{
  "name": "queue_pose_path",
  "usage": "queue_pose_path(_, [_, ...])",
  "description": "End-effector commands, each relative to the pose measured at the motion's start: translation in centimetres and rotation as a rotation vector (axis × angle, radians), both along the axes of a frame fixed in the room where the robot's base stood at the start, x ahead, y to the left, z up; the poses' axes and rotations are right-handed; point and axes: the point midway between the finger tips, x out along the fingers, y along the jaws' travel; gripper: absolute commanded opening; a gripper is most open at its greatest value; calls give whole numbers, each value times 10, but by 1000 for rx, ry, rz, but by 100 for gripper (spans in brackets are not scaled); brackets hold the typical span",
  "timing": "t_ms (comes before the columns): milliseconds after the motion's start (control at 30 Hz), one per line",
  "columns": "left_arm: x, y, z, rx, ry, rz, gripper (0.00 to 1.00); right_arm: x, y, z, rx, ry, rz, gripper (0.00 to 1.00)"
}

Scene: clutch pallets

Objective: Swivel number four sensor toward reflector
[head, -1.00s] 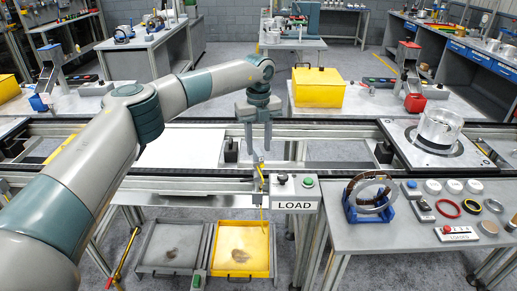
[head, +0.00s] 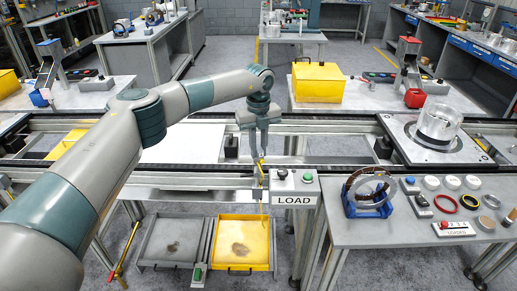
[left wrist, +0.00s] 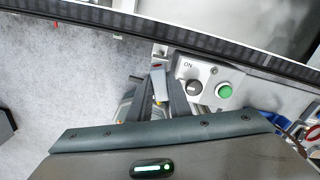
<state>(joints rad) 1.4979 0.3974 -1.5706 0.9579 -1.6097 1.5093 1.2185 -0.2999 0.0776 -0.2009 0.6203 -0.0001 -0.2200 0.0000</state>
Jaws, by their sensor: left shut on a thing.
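My left gripper (head: 261,156) points down at the near rail of the conveyor, just left of the LOAD box. A yellow cable (head: 262,201) hangs below the sensor in the head view. The fingers hide much of the sensor, and I cannot read a number on it. I cannot make out a reflector for certain. My right gripper is out of view.
The LOAD box (head: 294,187), with a dark knob and a green button (left wrist: 224,91), is close to the right of the fingers. The conveyor rail (head: 200,180) runs across. A clear cylinder on a metal pallet (head: 425,151) stands at right. Grey and yellow trays lie below.

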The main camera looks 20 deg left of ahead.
Motion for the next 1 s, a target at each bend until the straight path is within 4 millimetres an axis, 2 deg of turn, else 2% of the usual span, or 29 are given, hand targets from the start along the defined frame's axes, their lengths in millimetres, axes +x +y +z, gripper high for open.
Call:
queue_pose_path(167, [0, 1, -3, 0, 0, -68, 0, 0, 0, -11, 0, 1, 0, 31])
queue_pose_path(433, [-1, 4, -2, 0, -1, -298, 0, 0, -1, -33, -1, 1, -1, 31])
queue_pose_path(600, [-2, 4, 0, 0, -1, -373, 0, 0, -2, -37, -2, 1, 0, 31])
queue_pose_path(867, [-2, 4, 1, 0, -1, -378, 0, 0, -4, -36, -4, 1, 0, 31])
queue_pose_path(900, [-2, 4, 1, 0, -1, -378, 22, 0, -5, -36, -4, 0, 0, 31])
queue_pose_path(967, [-2, 4, 1, 0, -1, -377, 36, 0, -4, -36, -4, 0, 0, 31])
queue_pose_path(1000, [-2, 4, 1, 0, -1, -377, 36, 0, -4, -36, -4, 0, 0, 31])
